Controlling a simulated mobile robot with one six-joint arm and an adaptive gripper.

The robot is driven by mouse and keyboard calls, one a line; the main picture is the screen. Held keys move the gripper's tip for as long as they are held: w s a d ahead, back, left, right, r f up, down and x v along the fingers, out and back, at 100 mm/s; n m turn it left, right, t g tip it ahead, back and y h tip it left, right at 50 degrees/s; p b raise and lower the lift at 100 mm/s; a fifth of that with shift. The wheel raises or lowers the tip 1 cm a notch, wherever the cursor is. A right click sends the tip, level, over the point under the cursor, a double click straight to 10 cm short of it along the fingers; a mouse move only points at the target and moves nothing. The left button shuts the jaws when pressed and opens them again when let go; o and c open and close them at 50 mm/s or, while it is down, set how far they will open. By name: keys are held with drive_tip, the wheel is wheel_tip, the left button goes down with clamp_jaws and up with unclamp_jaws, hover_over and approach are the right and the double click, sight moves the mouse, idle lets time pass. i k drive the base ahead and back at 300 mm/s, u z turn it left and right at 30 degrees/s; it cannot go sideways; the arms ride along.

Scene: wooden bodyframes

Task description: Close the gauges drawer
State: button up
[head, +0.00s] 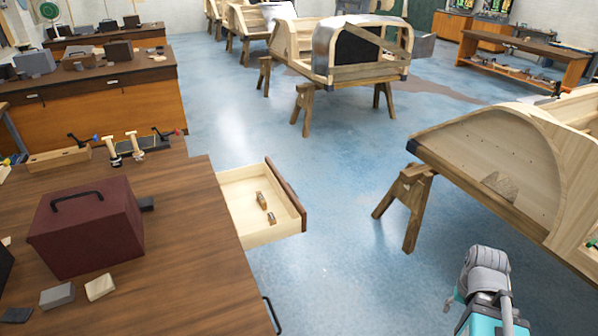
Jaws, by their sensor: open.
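An open drawer (235,195) with a pale wooden inside and a dark brown front (286,195) sticks out from the right side of the brown workbench (180,250). Two small brass-and-wood items (265,208) lie in it. My arm is at the lower right, well to the right of the drawer and apart from it. Only a small part of my gripper (452,299) shows beside the grey arm link; the rest is hidden by my arm. It is open and nothing shows in it.
A dark red toolbox (88,228) and small blocks (100,287) are on the workbench. A black handle (272,315) juts from its side nearer me. A wooden bodyframe (500,165) on trestles stands at right. Blue floor (340,240) is clear between drawer and arm.

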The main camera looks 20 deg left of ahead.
sight(238, 187)
drive_tip(key=z, duration=0.05)
drive_tip(key=i, duration=3.15)
drive_tip(key=u, duration=2.6)
